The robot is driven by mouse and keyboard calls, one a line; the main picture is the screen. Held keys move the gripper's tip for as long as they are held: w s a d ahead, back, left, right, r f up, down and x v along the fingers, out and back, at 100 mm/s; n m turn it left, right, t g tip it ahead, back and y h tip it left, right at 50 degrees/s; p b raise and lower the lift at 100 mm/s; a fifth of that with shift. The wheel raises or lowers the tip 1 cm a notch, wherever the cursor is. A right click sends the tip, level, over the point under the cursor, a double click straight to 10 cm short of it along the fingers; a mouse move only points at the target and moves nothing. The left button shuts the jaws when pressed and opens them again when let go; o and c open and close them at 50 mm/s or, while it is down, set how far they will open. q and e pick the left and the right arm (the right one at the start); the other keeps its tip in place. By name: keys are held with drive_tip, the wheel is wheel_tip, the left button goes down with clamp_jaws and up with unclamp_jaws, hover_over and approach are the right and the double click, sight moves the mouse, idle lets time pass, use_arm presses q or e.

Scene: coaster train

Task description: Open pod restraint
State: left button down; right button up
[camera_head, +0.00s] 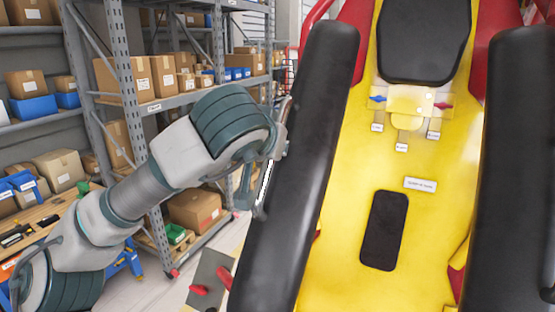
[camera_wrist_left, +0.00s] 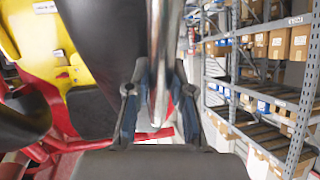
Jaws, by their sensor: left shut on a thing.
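The pod restraint shows as two long black padded bars in the head view, the left one (camera_head: 305,150) and the right one (camera_head: 518,160), on either side of the yellow pod seat (camera_head: 345,215). My left gripper (camera_wrist_left: 158,88) is shut on a metal bar (camera_wrist_left: 160,40) that runs along the outer side of the black pad (camera_wrist_left: 105,35) in the left wrist view. In the head view, my left arm reaches from the left to the outer edge of the left pad, and the fingers are mostly hidden there. My right gripper is out of view.
Grey shelving (camera_head: 110,60) with cardboard boxes stands behind my left arm. A workbench (camera_head: 40,215) with blue bins is at far left. A grey panel with red knobs (camera_head: 210,280) sits low beside the pod. Red pod framing lies near the gripper.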

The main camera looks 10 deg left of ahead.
use_arm(q)
drive_tip(key=shift+g, duration=0.6)
drive_tip(key=shift+s+a+r, duration=0.1)
drive_tip(key=shift+s+r, duration=0.05)
drive_tip(key=shift+r, duration=1.2)
drive_tip(key=shift+s+r, duration=0.15)
drive_tip(key=shift+r, duration=1.2)
